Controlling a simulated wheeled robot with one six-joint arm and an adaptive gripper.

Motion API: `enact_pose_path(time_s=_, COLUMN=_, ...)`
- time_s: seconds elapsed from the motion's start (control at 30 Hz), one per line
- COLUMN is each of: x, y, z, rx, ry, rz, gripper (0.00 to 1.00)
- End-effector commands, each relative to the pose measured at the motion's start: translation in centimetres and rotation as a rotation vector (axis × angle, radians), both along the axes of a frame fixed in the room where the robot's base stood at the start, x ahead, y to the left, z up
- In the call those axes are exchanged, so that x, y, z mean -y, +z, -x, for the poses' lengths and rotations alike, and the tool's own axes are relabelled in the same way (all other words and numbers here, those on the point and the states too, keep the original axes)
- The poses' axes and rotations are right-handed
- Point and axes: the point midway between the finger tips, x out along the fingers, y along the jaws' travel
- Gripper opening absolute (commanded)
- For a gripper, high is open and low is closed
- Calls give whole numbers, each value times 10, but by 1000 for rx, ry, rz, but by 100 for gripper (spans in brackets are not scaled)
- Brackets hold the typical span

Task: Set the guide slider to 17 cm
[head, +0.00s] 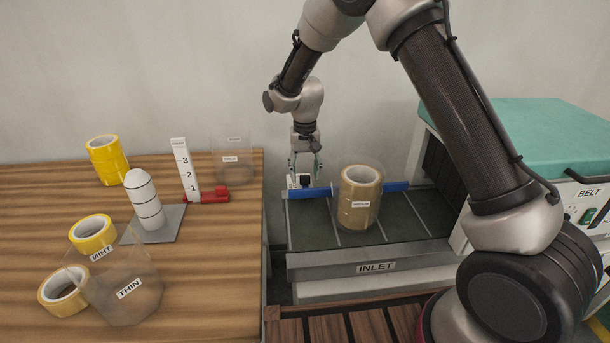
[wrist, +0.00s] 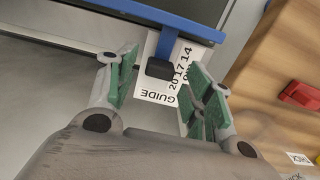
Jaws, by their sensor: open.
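The guide slider is a black knob (wrist: 160,68) fixed to a blue guide bar (wrist: 180,25). Beside the knob, a white scale plate (wrist: 150,88) reads GUIDE with the numbers 20, 17 and 14. In the wrist view the knob is near the 17, but I cannot tell the exact setting. My gripper (wrist: 160,90) is open, with one green-padded finger on each side of the plate and knob, not closed on the knob. In the head view my gripper (head: 305,168) points down above the left end of the blue bar (head: 395,186), where the black knob (head: 305,181) shows small.
A stack of brown tape rolls (head: 359,205) stands on the dark inlet belt (head: 412,225), close in front of the bar. The wooden table (head: 50,210) at left holds yellow rolls (head: 107,160), a white post (head: 146,203) and a height gauge (head: 185,170) with a red base.

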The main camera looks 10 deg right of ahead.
Motion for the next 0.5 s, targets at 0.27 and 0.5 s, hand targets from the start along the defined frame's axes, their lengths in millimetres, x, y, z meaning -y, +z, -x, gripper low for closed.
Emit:
enact_pose_path(time_s=0.27, x=0, y=63, z=-1, rx=4, ry=0, rz=-2, gripper=52)
enact_pose_path(time_s=0.5, x=0, y=98, z=0, rx=2, ry=0, rz=-1, gripper=52)
